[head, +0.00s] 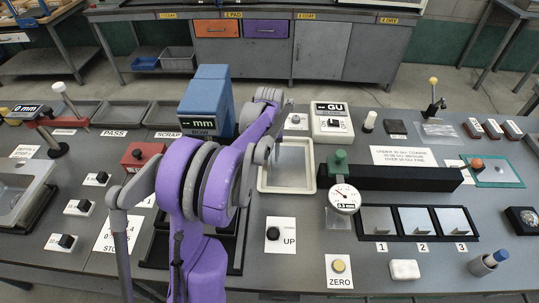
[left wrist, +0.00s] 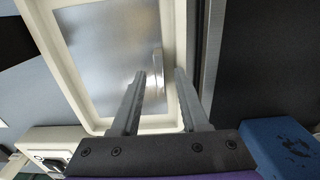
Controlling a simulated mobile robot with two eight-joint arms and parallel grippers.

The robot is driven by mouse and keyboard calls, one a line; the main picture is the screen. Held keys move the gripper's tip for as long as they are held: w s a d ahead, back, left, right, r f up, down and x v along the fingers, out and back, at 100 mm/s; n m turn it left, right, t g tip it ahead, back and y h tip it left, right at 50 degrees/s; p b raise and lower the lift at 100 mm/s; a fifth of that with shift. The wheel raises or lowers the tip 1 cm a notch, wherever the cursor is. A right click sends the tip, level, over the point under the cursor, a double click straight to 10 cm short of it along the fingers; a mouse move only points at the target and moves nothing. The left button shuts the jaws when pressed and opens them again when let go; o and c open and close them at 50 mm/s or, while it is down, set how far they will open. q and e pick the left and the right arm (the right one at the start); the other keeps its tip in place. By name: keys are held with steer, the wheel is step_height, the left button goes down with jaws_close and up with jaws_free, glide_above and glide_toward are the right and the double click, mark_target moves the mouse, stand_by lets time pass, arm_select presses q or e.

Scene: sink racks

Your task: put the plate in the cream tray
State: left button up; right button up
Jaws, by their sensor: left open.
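The cream tray (head: 260,180) is on the bench right of my purple arm, and its rim crosses the left wrist view (left wrist: 70,85). A brushed metal plate (head: 293,165) lies flat inside it; in the left wrist view the plate (left wrist: 105,60) shows a slim upright handle near its right side. My left gripper (left wrist: 160,75) is open, with its fingertips either side of the handle's lower end in that view. Whether they touch it I cannot tell. In the head view this gripper (head: 274,148) is partly hidden by my arm at the tray's left edge. My right gripper is not in view.
A black bar with a dial gauge (head: 343,196) stands right of the tray. A black rack (head: 402,235) has numbered slots with metal pieces. A blue-topped display (head: 207,95) and a GU display box (head: 332,120) stand behind. Bench around the UP button (head: 273,233) is fairly clear.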

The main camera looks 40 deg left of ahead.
arm_select(q)
step_height(320, 180, up, 12)
steer(key=shift+r+p, duration=0.2)
steer(key=shift+p, duration=0.2)
steer(key=shift+s+f, duration=0.1)
stand_by(0.6)
